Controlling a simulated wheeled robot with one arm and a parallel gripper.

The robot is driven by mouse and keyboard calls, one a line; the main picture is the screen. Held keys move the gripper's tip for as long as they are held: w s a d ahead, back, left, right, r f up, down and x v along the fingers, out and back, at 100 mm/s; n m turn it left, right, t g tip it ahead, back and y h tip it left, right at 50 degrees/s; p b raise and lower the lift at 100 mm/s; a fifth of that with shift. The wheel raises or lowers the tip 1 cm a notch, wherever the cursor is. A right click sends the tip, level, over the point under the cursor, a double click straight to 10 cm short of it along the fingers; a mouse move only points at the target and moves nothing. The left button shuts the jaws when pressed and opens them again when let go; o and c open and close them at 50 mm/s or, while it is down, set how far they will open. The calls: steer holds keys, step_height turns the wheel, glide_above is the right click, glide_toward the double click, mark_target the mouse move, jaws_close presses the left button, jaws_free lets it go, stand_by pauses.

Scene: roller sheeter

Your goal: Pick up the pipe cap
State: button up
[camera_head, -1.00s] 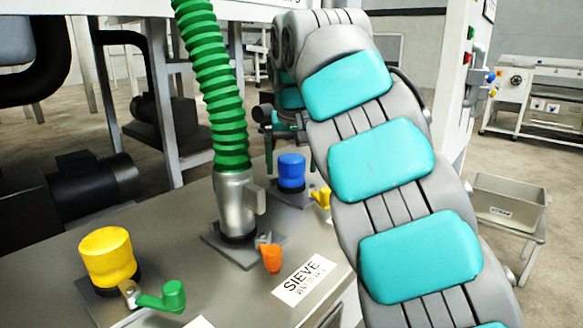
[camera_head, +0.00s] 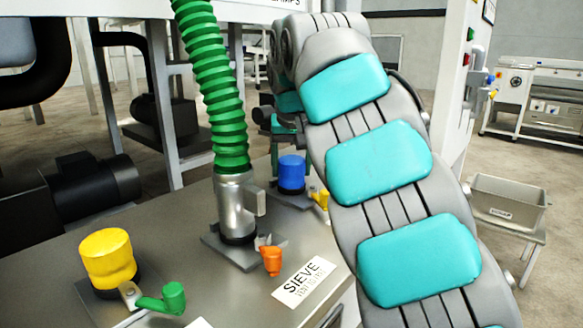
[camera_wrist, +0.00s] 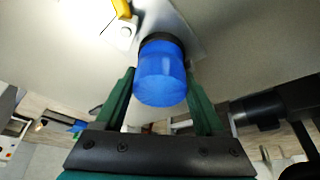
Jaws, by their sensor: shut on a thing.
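The blue pipe cap (camera_head: 291,173) sits upright on a black collar on the grey machine top in the head view. It also shows in the wrist view (camera_wrist: 160,78), between the two dark green fingers of my gripper (camera_wrist: 160,73). The fingers are shut on the cap, one on each side. The black collar and metal plate still show right at the cap's far end. In the head view my arm covers most of my gripper, so the contact is hidden there.
A green ribbed hose (camera_head: 213,85) rises from a metal fitting (camera_head: 236,205) left of the cap. A yellow cap (camera_head: 108,257) with a green lever (camera_head: 163,299) stands front left. An orange lever (camera_head: 271,260) and a yellow lever (camera_head: 320,198) are near. A SIEVE label (camera_head: 305,282) lies in front.

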mark_target(296, 162)
steer(key=shift+r, duration=0.1)
steer(key=shift+c, duration=0.2)
steer(key=shift+r+p, duration=0.4)
steer(key=shift+r, duration=1.25)
steer(key=shift+s+d+r+b, duration=0.1)
steer(key=shift+s+d+b, duration=0.2)
steer(key=shift+s, duration=0.4)
steer(key=shift+s+d+b, duration=0.2)
steer(key=shift+s+b, duration=0.1)
steer(key=shift+s, duration=0.4)
steer(key=s+d+r+b, duration=0.1)
steer(key=s+d, duration=0.3)
steer(key=s, duration=0.8)
steer(key=shift+d+r+b, duration=0.15)
steer(key=shift+d+b, duration=0.2)
steer(key=shift+b, duration=0.1)
steer(key=shift+s+r, duration=0.1)
steer(key=shift+r+p, duration=0.6)
steer(key=shift+r, duration=0.05)
